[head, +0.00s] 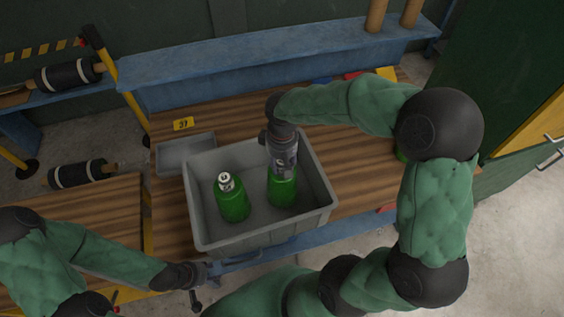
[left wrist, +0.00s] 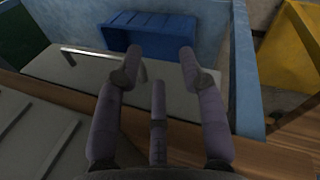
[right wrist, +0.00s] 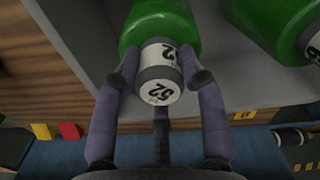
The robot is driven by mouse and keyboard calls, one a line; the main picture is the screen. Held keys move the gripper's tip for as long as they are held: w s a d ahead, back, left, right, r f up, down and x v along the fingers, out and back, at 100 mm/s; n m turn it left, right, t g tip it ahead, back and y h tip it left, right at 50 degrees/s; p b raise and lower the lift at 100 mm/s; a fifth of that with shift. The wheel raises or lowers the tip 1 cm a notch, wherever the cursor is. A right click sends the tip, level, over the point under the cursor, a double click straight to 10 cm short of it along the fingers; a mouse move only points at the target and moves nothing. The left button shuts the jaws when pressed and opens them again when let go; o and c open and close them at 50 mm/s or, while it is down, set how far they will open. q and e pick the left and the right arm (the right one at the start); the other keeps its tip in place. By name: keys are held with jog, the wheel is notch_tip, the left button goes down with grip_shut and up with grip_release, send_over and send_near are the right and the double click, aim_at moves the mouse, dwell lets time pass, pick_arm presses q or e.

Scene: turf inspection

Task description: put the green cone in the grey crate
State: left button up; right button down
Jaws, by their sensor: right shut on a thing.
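The grey crate (head: 325,200) stands on the wooden bench. Two green cones with pale, dark-banded tops are inside it. My right gripper (head: 282,168) reaches down into the crate from above and is shut on the top of the right-hand green cone (head: 282,192). In the right wrist view the held cone (right wrist: 165,22) has a label reading 52. The other green cone (head: 232,205) stands in the left half of the crate, apart from the held one. I cannot tell whether the held cone touches the crate floor. My left gripper (head: 202,285) is open and empty near the bench's front; its spread fingers show in the left wrist view (left wrist: 158,65).
A shallow grey tray (head: 185,155) sits left of the crate, behind it a yellow tag (head: 183,124). A blue shelf (head: 260,62) runs along the back. A blue bin (left wrist: 160,35) shows in the left wrist view.

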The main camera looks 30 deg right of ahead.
jog(key=c, duration=0.7)
grip_release()
jog(key=shift+f, duration=0.1)
notch_tip(320, 180, up, 12)
jog(key=shift+r+p, duration=0.15)
jog(key=shift+p, duration=1)
